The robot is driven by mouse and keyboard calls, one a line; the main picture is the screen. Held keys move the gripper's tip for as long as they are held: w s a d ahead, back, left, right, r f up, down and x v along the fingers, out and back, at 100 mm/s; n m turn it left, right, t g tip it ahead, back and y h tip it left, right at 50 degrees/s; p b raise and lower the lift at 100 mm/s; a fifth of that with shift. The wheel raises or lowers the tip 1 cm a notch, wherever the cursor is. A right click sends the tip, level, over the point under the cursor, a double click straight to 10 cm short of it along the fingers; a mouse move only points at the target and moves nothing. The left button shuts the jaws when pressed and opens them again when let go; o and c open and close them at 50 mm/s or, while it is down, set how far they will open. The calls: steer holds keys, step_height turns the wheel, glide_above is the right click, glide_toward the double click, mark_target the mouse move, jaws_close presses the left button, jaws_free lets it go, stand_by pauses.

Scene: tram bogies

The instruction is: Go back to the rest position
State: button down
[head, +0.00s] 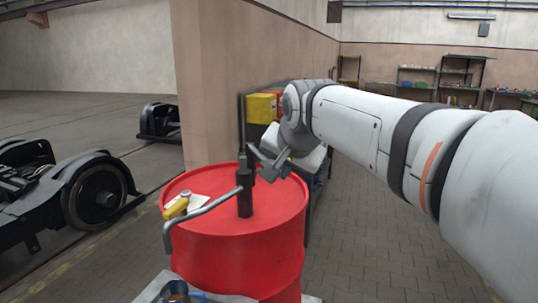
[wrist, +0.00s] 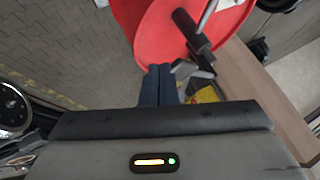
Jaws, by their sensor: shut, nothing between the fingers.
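My gripper (head: 262,164) hangs over the right part of the red drum (head: 237,255), close to the black upright pump (head: 245,195) on its lid. In the head view I cannot tell whether it touches the pump. In the wrist view the two dark blue fingers (wrist: 158,80) lie together, shut and empty, with the red drum lid (wrist: 165,35) beyond them. The black pump (wrist: 200,44) shows just past the fingertips, to their right. My arm reaches in from the right of the head view.
A grey bent spout (head: 200,211) runs left from the pump. A yellow object (head: 176,208) lies on the lid. A blue mug (head: 177,293) stands in front. A wall corner (head: 215,90) and yellow bin (head: 262,107) are behind. Wheeled bogies (head: 95,195) stand left; paved floor (head: 365,245) is clear right.

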steer(key=s+d+f+n+g, duration=0.1)
steer(key=s+d+f, duration=0.3)
steer(key=s+f, duration=0.3)
steer(key=s+d+f+n+g+h, duration=0.1)
steer(key=s+d+f+n+g, duration=0.1)
steer(key=s+d+f, duration=0.2)
steer(key=s+d+f+n+g, duration=0.1)
steer(key=s+d+f, duration=0.3)
steer(key=s+f, duration=0.6)
steer(key=shift+s+f+n+g+h, duration=0.3)
steer(key=shift+s+n+h, duration=0.15)
steer(key=shift+s, duration=0.4)
stand_by(0.7)
steer(key=c, duration=2.2)
jaws_free()
